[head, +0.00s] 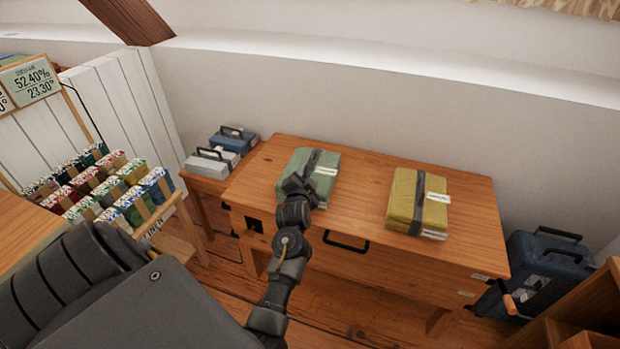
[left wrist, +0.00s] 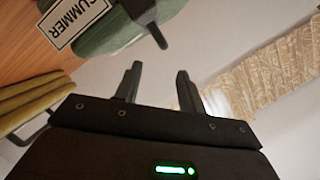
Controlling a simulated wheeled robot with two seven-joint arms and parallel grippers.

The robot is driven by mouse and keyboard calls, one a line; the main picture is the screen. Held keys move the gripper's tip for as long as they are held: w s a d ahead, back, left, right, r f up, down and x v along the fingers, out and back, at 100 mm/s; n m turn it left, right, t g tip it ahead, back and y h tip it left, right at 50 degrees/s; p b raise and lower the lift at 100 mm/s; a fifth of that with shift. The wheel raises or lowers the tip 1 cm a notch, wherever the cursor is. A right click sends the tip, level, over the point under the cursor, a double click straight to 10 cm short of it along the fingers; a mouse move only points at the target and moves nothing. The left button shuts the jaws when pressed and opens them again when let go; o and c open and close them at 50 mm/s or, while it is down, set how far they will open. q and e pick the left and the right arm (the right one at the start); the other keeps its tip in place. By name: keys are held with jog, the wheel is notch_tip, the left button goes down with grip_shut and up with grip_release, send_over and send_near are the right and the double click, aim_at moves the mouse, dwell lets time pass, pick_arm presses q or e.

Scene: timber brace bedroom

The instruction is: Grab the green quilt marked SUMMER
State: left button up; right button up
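The green quilt (head: 299,163) lies folded on the wooden chest, with a dark strap and a white tag. In the left wrist view the green quilt (left wrist: 118,38) is at the top, beside its white label (left wrist: 76,20) reading SUMMER and a dark strap piece (left wrist: 146,18). My left gripper (head: 299,183) appears over the quilt's front part in the head view and hides some of it. In the left wrist view its two fingers (left wrist: 158,82) are apart with nothing between them, and the quilt is beyond them. My right gripper is not in view.
A yellow quilt (head: 404,201) with a strap and tag lies on the right of the wooden chest (head: 358,178). Cases (head: 212,160) stand on a small table at left. A dark blue case (head: 540,268) stands at right. A rack of colourful boxes (head: 110,185) is at left.

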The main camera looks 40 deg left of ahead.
aim_at(310, 161)
pick_arm(q)
jog(key=shift+w+a+r, duration=0.1)
jog(key=shift+w+a, duration=0.1)
jog(key=shift+a, duration=0.05)
jog(key=b+x, duration=0.1)
jog(key=x, duration=0.3)
jog(key=shift+w+a, duration=0.2)
jog(key=shift+w, duration=0.1)
jog(key=shift+w+a, duration=0.15)
jog(key=shift+w, duration=0.15)
jog(key=shift+w+a, duration=0.2)
jog(key=shift+w, duration=0.1)
jog(key=x, duration=0.2)
jog(key=b+x, duration=0.1)
jog(key=x, duration=0.1)
jog(key=shift+w+a+f, duration=0.15)
jog(key=shift+f, duration=0.1)
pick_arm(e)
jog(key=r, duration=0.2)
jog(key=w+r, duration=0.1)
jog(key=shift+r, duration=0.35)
pick_arm(q)
grip_shut()
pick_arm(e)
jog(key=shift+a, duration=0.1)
